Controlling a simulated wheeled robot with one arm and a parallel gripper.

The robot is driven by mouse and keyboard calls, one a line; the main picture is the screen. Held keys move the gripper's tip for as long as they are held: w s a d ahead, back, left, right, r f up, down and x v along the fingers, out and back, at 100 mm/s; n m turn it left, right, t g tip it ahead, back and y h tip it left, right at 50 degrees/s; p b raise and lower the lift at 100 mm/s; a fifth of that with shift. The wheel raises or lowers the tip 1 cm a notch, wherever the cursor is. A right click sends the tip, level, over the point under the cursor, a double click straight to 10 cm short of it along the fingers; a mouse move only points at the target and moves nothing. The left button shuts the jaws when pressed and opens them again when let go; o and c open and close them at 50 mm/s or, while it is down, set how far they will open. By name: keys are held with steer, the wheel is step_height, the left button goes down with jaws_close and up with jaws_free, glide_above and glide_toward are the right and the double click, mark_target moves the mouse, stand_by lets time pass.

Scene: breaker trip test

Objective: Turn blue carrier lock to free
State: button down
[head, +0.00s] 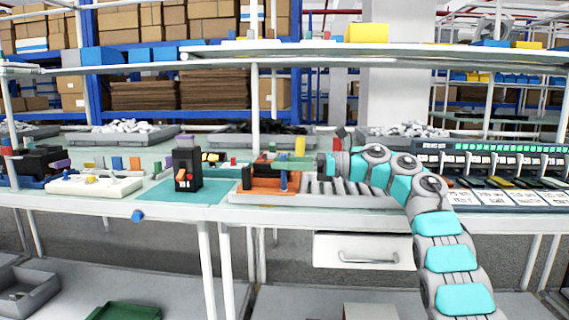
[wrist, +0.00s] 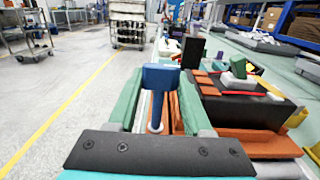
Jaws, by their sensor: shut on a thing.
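The blue carrier lock (wrist: 162,78) is an upright post with a wide flat head, seen in the middle of the wrist view. It also shows in the head view (head: 283,181), standing at the front of the orange carrier (head: 262,184). My gripper (wrist: 161,88) has its two green fingers on either side of the lock's head, shut on it. In the head view my arm reaches in from the right above the rollers, and its fingers are hard to make out. The lock's base is partly hidden, and any position marks on it cannot be read.
A black breaker (head: 187,168) stands on a teal mat to the left. A green block (wrist: 238,67) sits on a dark unit right of the lock in the wrist view. Grey rollers (head: 345,188) lie right of the carrier. Open floor (wrist: 70,90) lies left of the bench.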

steer(key=shift+c, duration=1.6)
jaws_free()
steer(key=d, duration=0.8)
steer(key=shift+a, duration=0.1)
